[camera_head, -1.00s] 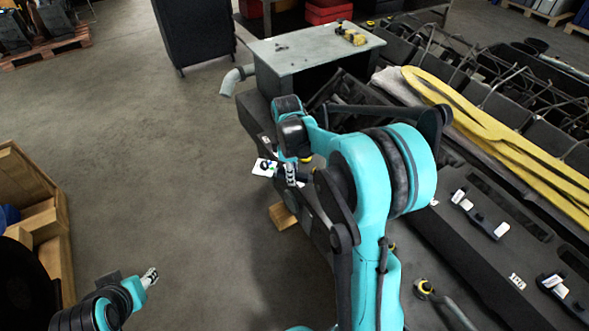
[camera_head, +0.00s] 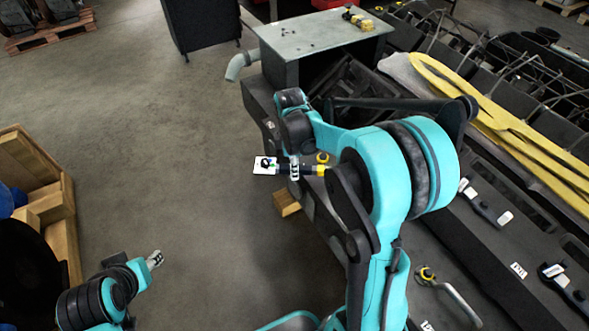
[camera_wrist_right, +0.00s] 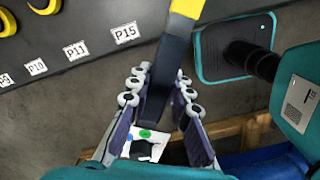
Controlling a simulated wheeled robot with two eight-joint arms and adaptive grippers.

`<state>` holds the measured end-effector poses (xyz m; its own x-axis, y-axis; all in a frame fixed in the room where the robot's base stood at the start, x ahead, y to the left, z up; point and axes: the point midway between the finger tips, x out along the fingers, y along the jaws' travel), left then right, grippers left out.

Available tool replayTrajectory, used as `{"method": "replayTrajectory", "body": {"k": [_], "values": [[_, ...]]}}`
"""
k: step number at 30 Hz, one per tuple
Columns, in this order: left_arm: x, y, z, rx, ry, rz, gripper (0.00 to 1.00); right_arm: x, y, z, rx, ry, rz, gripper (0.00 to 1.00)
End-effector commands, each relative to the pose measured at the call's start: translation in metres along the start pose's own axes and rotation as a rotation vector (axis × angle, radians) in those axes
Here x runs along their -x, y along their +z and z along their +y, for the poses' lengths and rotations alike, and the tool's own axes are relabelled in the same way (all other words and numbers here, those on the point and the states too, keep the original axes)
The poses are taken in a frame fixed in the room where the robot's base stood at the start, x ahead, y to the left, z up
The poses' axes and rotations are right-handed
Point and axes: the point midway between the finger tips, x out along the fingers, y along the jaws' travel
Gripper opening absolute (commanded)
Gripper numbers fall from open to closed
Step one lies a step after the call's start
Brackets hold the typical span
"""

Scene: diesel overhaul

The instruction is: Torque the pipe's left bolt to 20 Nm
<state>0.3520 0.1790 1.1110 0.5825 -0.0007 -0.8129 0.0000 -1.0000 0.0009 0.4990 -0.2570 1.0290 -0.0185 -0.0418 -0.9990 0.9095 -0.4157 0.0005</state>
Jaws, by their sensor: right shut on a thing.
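My right gripper (camera_head: 293,168) is shut on a black-and-yellow tool (camera_head: 316,169). It holds the tool beside the long dark bench. In the right wrist view, the tool's dark shaft (camera_wrist_right: 160,85) passes between the fingers (camera_wrist_right: 155,100), with a yellow part at the top. A white card with a green dot (camera_wrist_right: 148,143) shows at its near end. My left gripper (camera_head: 155,260) is over bare floor at lower left, with its finger gap too small to judge. A bent grey pipe (camera_head: 240,67) sticks out left of a grey metal box. I cannot make out its bolts.
The dark bench (camera_head: 262,105) carries the grey box (camera_head: 318,32). White labels, including P11 (camera_wrist_right: 76,50) and P15 (camera_wrist_right: 125,33), line a dark surface. Yellow straps (camera_head: 500,120) lie at right. A wooden crate (camera_head: 45,190) stands at left.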

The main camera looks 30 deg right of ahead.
Motion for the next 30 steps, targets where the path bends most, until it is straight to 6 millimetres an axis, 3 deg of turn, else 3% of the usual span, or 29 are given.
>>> {"method": "replayTrajectory", "body": {"k": [30], "values": [[-0.001,0.001,0.0,0.0,0.0,0.0,0.43,0.0,0.004,0.014,-0.06,0.002,-0.004,0.0]]}}
